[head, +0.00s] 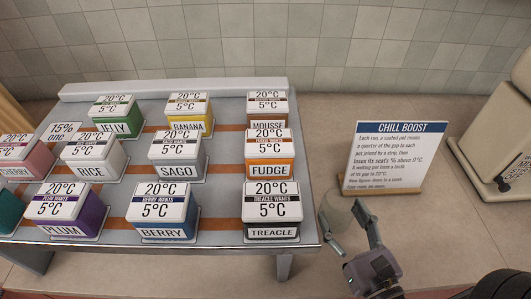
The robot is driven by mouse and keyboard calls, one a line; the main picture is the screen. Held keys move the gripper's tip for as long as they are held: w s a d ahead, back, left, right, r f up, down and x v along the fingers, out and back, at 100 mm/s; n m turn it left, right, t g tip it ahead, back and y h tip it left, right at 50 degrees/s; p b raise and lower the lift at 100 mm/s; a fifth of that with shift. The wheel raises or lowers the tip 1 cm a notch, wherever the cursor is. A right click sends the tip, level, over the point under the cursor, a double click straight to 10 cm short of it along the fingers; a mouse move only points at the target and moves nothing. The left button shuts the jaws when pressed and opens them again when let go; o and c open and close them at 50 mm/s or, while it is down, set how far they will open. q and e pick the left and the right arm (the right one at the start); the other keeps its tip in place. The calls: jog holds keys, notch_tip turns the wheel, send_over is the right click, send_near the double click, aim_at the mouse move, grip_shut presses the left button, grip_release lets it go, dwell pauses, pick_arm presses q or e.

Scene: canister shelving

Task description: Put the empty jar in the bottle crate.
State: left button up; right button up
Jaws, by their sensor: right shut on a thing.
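My right gripper (342,206) is in the lower right of the head view, just right of the stand's front corner. Its two fingers are spread around a faint, see-through, rounded thing (343,222), which looks like the clear empty jar. The jar's outline is hard to make out against the beige counter. No bottle crate can be made out in this view. My left gripper is not in view.
A grey stand (185,245) with orange strips holds several labelled canisters, including TREACLE (270,212) nearest the gripper. A CHILL BOOST sign (394,155) stands behind the gripper. A beige appliance (490,142) is at the right edge. The counter (445,225) between is clear.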

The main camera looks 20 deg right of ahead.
aim_at(334, 193)
jog(key=w+p, duration=0.2)
jog(key=w+r+p, duration=0.1)
jog(key=w+p, duration=0.1)
jog(key=w, duration=0.1)
jog(key=shift+w+d+r, duration=0.1)
jog(key=shift+w+r, duration=0.1)
jog(key=w+p, duration=0.2)
jog(key=w, duration=0.2)
jog(key=shift+w+f, duration=0.15)
jog(key=shift+w, duration=0.1)
jog(key=w, duration=0.2)
jog(key=w+p, duration=0.1)
jog(key=w, duration=0.3)
jog(key=shift+w+f+p, duration=0.1)
jog(key=shift+f+p, duration=0.15)
jog(key=shift+p, duration=0.15)
jog(key=shift+w, duration=0.25)
notch_tip(334, 193, down, 3)
jog(key=shift+f, duration=0.35)
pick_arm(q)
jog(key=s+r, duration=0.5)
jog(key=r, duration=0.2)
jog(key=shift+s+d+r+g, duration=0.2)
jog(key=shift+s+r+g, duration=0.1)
